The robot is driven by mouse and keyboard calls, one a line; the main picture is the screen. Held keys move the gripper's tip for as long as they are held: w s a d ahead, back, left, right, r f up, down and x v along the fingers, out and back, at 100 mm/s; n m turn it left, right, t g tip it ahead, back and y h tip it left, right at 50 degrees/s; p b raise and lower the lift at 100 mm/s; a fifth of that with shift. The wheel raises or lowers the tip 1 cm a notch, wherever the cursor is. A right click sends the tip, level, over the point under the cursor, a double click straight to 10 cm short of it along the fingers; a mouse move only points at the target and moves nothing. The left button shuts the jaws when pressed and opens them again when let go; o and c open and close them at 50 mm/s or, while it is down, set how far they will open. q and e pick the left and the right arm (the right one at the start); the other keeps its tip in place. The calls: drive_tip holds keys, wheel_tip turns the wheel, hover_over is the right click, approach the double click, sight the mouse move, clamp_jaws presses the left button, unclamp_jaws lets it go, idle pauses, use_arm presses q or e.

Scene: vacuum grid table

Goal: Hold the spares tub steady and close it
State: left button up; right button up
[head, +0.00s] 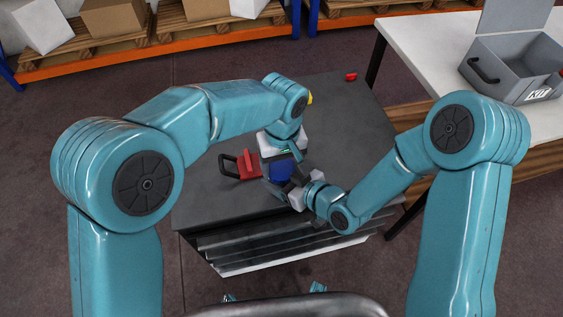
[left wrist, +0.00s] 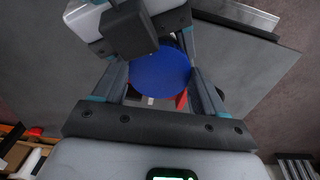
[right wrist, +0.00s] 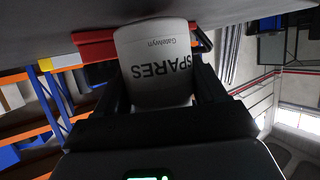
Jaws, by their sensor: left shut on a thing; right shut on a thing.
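The spares tub (right wrist: 155,50) shows in the right wrist view as a white cylinder with dark "SPARES" lettering, upside down in that picture. My right gripper (right wrist: 160,95) is shut on its body from the side. The round blue lid (head: 282,172) is seen in the head view and from above in the left wrist view (left wrist: 160,72). My left gripper (left wrist: 160,85) reaches down from above with its fingers shut on opposite sides of the lid. The seam between lid and tub is hidden, so I cannot tell how the lid sits.
A red object with a black handle (head: 241,166) stands just left of the tub on the dark grid table (head: 345,120). A small red item (head: 350,76) lies at the table's far edge. A grey open case (head: 512,68) sits on the white side table. The grid table's right part is clear.

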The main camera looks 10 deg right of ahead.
use_arm(q)
drive_tip(key=shift+w+f, duration=0.1)
drive_tip(key=shift+f, duration=0.35)
drive_tip(key=shift+f, duration=0.2)
use_arm(e)
drive_tip(key=shift+a+r, duration=0.1)
drive_tip(key=shift+r, duration=0.05)
use_arm(q)
drive_tip(key=o, duration=0.7)
drive_tip(key=shift+r, duration=2.15)
drive_tip(key=c, duration=1.2)
use_arm(e)
drive_tip(key=shift+f, duration=0.2)
use_arm(q)
drive_tip(key=shift+r, duration=0.1)
